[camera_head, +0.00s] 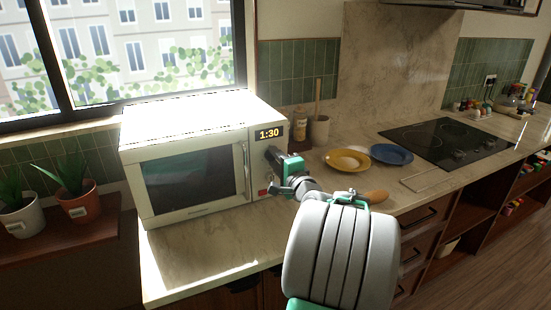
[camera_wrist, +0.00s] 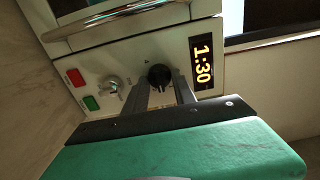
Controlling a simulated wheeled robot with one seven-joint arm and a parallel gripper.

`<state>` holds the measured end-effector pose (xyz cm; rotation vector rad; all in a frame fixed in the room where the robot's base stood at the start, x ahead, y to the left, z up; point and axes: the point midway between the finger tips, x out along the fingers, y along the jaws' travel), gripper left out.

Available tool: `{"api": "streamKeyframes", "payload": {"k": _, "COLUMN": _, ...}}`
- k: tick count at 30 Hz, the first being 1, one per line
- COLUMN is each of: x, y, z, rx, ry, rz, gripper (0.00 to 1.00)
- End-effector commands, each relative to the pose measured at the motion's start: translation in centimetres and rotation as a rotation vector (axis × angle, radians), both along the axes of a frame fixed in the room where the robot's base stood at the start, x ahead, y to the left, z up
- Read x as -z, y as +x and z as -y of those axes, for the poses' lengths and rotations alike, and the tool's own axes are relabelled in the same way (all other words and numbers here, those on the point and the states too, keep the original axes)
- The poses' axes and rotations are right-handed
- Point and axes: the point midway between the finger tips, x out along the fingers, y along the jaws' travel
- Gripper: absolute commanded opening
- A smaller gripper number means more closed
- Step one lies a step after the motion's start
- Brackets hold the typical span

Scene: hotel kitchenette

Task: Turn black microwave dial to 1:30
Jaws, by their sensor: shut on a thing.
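The white microwave (camera_head: 190,115) stands on the counter with its door shut, and its display (camera_head: 269,133) reads 1:30. In the wrist view the display (camera_wrist: 201,61) also reads 1:30, turned sideways. The black dial (camera_wrist: 159,76) is on the control panel beside the display. My gripper (camera_wrist: 162,90) is shut on the black dial, one finger on each side. A silver knob (camera_wrist: 112,86) and red (camera_wrist: 75,77) and green (camera_wrist: 91,103) buttons are on the same panel. In the head view my gripper (camera_head: 273,155) reaches the panel and hides the dial.
A yellow plate (camera_head: 348,160), a blue plate (camera_head: 391,154) and a brown bread-like item (camera_head: 376,196) lie right of my gripper. A utensil pot (camera_head: 318,130) and a jar (camera_head: 299,124) stand behind. Potted plants (camera_head: 78,202) are at left. The counter before the microwave is clear.

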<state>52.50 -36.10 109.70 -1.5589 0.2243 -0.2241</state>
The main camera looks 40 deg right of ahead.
Motion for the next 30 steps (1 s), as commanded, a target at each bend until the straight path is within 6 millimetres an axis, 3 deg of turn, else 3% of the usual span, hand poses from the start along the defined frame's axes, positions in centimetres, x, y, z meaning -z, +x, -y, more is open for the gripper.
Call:
{"api": "streamKeyframes", "payload": {"k": 8, "x": 0.0, "y": 0.0, "z": 0.0, "rx": 0.001, "ry": 0.0, "rz": 0.0, "gripper": 0.0}}
{"api": "streamKeyframes", "payload": {"k": 9, "x": 0.0, "y": 0.0, "z": 0.0, "rx": 0.001, "ry": 0.0, "rz": 0.0, "gripper": 0.33}}
{"api": "streamKeyframes", "payload": {"k": 16, "x": 0.0, "y": 0.0, "z": 0.0, "rx": 0.001, "ry": 0.0, "rz": 0.0, "gripper": 0.52}}
{"api": "streamKeyframes", "payload": {"k": 25, "x": 0.0, "y": -0.3, "z": 0.0, "rx": 0.001, "ry": 0.0, "rz": 0.0, "gripper": 0.53}}
{"api": "streamKeyframes", "payload": {"k": 30, "x": 0.2, "y": -3.1, "z": -0.7, "rx": 0.006, "ry": -0.001, "rz": 0.001, "gripper": 0.53}}
